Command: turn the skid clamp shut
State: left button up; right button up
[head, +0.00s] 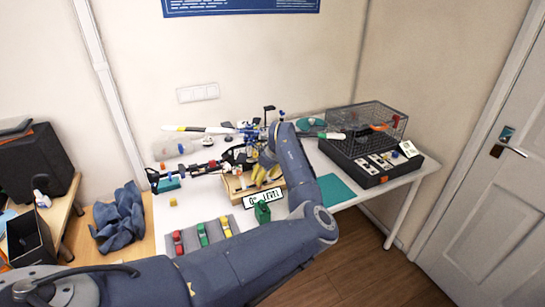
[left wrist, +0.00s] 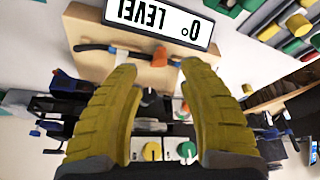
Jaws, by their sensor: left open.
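An orange-red piece (left wrist: 159,52), apparently the skid clamp's turning part, sits on a dark bar at the wooden block (left wrist: 97,67) below the "0° LEVEL" sign (left wrist: 165,22). The sign (head: 264,198) also shows in the head view, at the front of the wooden stand. My left gripper (left wrist: 158,70) is open, its two yellow fingers either side of the orange piece with visible room between. Whether they touch it I cannot tell. In the head view my left gripper (head: 267,178) is over the stand, and the clamp is hard to make out. My right gripper is not in view.
A model helicopter (head: 207,168) spreads across the table behind the stand. Red, green and yellow servos (head: 202,234) lie on a grey mat in front. A green object (head: 262,212) stands near the sign. A dark case (head: 372,165) with a wire cage is at right.

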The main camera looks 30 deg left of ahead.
pick_arm(q)
jog(key=v, duration=1.2)
jog(key=shift+r, duration=0.15)
jog(key=shift+s, duration=0.1)
